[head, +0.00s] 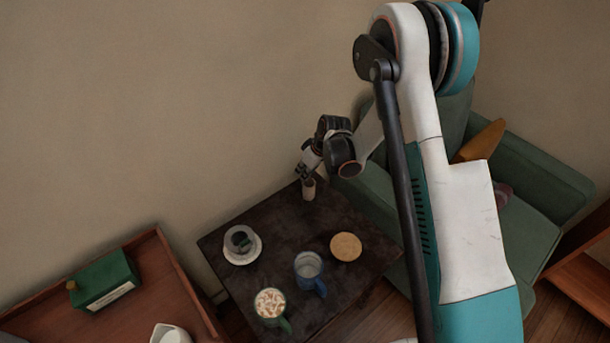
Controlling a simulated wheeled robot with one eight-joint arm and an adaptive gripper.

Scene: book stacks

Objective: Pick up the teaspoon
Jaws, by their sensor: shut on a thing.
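My gripper (307,174) is over the far corner of the dark side table (222,254), pointing down. It is shut on a small pale upright object (309,190), whose top is at the fingertips. The object looks like a small cylinder; its details are too small to tell. I cannot make out a teaspoon anywhere. A white saucer (256,252) on the table's left side holds a small dark-and-grey cup (239,239).
On the table stand a blue mug (308,271), a round tan disc (346,247) and a green mug with a frothy topping (270,303). A green armchair (530,240) is at right. A reddish wooden tray table (165,275) at left holds a green box (104,281) and a white vessel (170,335).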

